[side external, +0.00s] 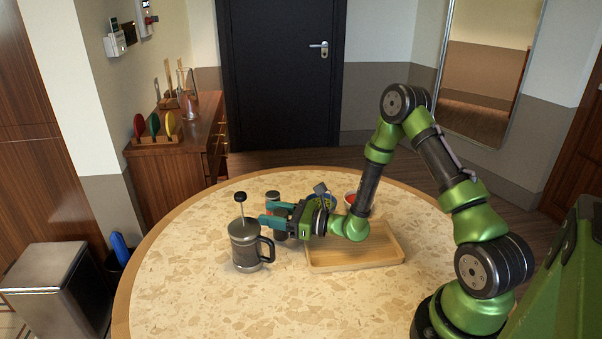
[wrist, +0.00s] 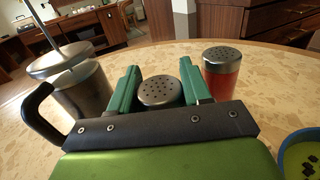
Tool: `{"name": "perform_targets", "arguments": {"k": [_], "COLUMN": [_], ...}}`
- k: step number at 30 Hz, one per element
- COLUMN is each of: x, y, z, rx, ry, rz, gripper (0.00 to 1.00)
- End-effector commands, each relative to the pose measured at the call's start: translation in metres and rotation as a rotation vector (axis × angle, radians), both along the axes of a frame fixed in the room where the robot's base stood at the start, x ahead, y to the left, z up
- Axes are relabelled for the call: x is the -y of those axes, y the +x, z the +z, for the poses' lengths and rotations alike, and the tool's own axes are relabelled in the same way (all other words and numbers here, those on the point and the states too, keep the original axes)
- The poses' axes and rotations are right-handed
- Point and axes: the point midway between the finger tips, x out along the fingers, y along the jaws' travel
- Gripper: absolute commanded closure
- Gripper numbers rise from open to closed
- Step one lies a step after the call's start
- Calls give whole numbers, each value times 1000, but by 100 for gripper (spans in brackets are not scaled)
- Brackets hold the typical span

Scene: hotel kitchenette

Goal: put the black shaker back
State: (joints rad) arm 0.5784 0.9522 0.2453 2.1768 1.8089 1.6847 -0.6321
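The black shaker (side external: 279,231) is a small dark cylinder, upright beside the French press, partly hidden by my gripper. In the wrist view its round perforated metal lid (wrist: 160,92) sits between my two teal fingers, which lie close against both sides. My gripper (side external: 272,217) reaches level from the right and appears shut on the shaker; whether its base touches the table is hard to tell. A second shaker (side external: 272,197), with a metal lid, stands just behind; in the wrist view this shaker (wrist: 221,75) has a red body, right of my fingers.
A French press (side external: 245,248) stands close left of my fingers, plunger raised and handle toward me. A wooden tray (side external: 358,267) lies under my wrist. A blue bowl (wrist: 290,150) and a red-and-white bowl (side external: 350,198) are near. The front of the round table (side external: 290,310) is clear.

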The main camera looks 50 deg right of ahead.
Motion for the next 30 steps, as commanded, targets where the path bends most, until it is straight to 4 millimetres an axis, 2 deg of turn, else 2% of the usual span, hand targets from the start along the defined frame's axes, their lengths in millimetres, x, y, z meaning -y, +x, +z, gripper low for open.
{"name": "perform_targets", "arguments": {"k": [1, 4, 15, 20, 30], "x": [0, 0, 0, 11, 38], "y": [0, 0, -1, -24, -89], "z": [0, 0, 4, 3, 3], "rx": [-1, -1, -1, -4, -3], "ry": [0, 0, 1, 0, 2], "rz": [0, 0, 0, -3, -5], "gripper": [44, 29, 28, 28, 28]}}
